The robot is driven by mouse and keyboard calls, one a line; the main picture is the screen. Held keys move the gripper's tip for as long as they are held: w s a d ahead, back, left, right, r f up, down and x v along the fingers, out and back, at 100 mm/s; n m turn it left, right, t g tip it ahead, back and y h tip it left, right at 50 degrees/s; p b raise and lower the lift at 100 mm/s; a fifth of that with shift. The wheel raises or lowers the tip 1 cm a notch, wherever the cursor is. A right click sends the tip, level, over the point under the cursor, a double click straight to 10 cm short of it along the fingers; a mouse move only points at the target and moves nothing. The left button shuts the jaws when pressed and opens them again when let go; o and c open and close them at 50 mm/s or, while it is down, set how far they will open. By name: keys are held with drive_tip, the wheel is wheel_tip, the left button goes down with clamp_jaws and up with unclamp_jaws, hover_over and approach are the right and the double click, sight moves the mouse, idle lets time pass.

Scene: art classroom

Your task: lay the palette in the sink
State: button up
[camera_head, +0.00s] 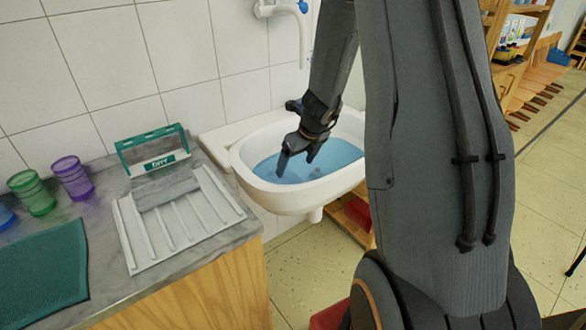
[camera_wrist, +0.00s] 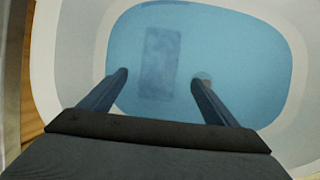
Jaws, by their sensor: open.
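The white sink (camera_head: 310,197) hangs on the tiled wall and holds blue water (camera_head: 338,155); its rim also shows in the wrist view (camera_wrist: 82,45). A flat, dark bluish rectangle, which looks like the palette (camera_wrist: 160,62), lies under the water in the wrist view. In the head view I cannot make it out clearly. My gripper (camera_head: 297,160) points down into the basin, its fingers spread and empty. In the wrist view the fingers of my gripper (camera_wrist: 158,80) stand on either side of the rectangle's lower end, apart from it.
A grey counter (camera_head: 100,185) left of the sink holds a white rack (camera_head: 165,225) with a grey block on it, a green holder (camera_head: 152,150), purple (camera_head: 72,178) and green (camera_head: 32,193) cups and a teal mat (camera_head: 42,275). A faucet (camera_head: 302,30) is above the sink.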

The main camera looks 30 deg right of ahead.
drive_tip(key=shift+p+v, duration=0.4)
drive_tip(key=shift+v, duration=1.35)
